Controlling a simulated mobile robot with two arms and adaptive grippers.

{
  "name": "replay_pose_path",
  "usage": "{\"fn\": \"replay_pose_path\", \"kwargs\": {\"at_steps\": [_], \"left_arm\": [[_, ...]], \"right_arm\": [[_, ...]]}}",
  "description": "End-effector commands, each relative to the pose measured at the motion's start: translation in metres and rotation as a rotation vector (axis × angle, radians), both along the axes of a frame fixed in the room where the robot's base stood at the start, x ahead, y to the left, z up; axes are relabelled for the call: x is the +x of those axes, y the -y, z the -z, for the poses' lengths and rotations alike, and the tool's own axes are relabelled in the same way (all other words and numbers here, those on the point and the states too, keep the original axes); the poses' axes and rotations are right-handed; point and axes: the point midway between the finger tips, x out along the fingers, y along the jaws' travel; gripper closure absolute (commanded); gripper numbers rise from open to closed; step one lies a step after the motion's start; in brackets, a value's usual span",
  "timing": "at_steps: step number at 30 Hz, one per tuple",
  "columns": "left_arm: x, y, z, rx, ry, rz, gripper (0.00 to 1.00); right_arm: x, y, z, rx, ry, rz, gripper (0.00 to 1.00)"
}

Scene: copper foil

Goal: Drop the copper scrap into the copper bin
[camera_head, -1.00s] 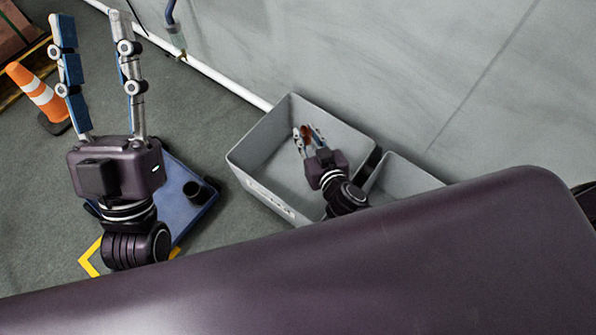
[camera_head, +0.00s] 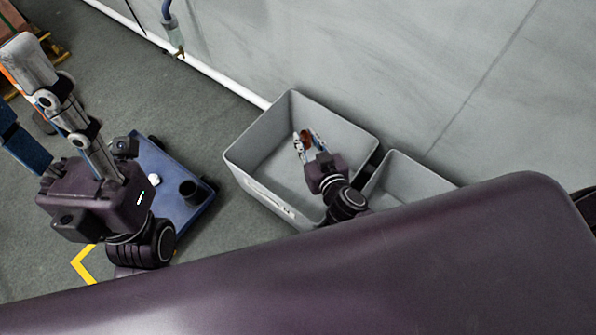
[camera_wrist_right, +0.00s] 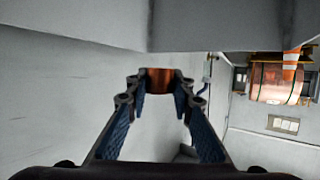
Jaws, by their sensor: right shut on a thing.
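The copper scrap (camera_head: 306,137) is a small brown-orange piece between the fingertips of my right gripper (camera_head: 307,141). It also shows in the right wrist view (camera_wrist_right: 158,80), pinched between both fingers. In the head view my right gripper is over the large grey bin (camera_head: 343,120), with the scrap inside the bin's outline. I cannot tell its exact height above the floor of the bin. The bin's front carries a pale label, too small to read. My left gripper (camera_head: 22,105) is at the far left, empty, with its fingers spread apart.
A second grey bin (camera_head: 410,178) stands just right of the large one. A blue platform (camera_head: 170,172) with a dark cup-like part (camera_head: 190,192) lies on the floor by my left arm. A pale wall rises behind the bins. A copper coil (camera_wrist_right: 280,83) shows in the right wrist view.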

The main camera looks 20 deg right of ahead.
Motion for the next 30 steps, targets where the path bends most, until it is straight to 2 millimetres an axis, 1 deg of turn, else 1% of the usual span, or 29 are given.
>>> {"fn": "replay_pose_path", "kwargs": {"at_steps": [8,9,14,23,26,29,30], "left_arm": [[-0.001,0.000,0.000,-0.001,0.004,0.000,0.60],[-0.001,0.000,0.000,-0.001,0.003,0.000,0.60],[-0.001,0.000,0.000,-0.001,0.003,0.001,0.60],[-0.001,-0.001,0.000,-0.002,0.004,-0.001,0.60],[-0.001,-0.001,0.000,-0.001,0.004,-0.001,0.60],[-0.001,0.000,0.000,-0.001,0.003,0.000,0.60],[-0.001,0.000,0.000,-0.001,0.003,0.000,0.60]], "right_arm": [[0.000,0.000,0.000,0.000,0.001,0.000,1.00],[0.000,0.000,0.000,0.000,0.000,0.000,0.75],[0.000,0.000,0.000,0.000,0.000,-0.001,0.58],[-0.001,0.000,0.000,0.001,-0.001,-0.001,0.58],[-0.007,0.000,-0.001,0.002,-0.001,0.000,0.58],[-0.020,0.001,-0.005,0.003,-0.002,0.000,0.58],[-0.027,0.001,-0.007,0.003,-0.003,0.000,0.58]]}}
